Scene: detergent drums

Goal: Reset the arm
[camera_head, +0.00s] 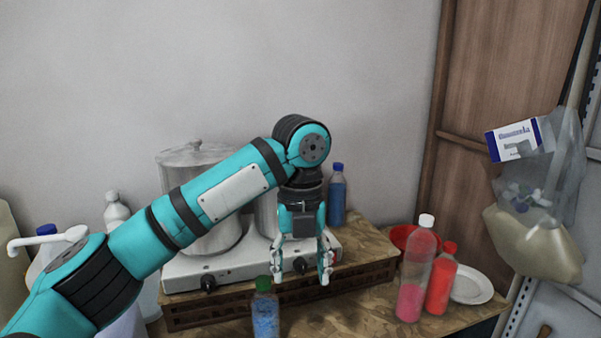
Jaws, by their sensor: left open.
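My left arm (225,195) is teal and black. It reaches in from the lower left, bends at a black and teal joint, and points down. My left gripper (302,272) hangs at its end with the fingers spread apart and nothing between them. It is in front of the white two-burner stove (225,262), by its right-hand knob, in this view. My right arm and gripper do not show. The arm hides part of the stove and of the pots behind it.
A lidded pot (190,160) stands on the stove. A bottle of blue contents with a green cap (265,312) is left below the gripper. A blue bottle (337,195), two red-pink bottles (412,275), (440,280) and a white plate (472,285) stand to the right. A bag (540,225) hangs at far right.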

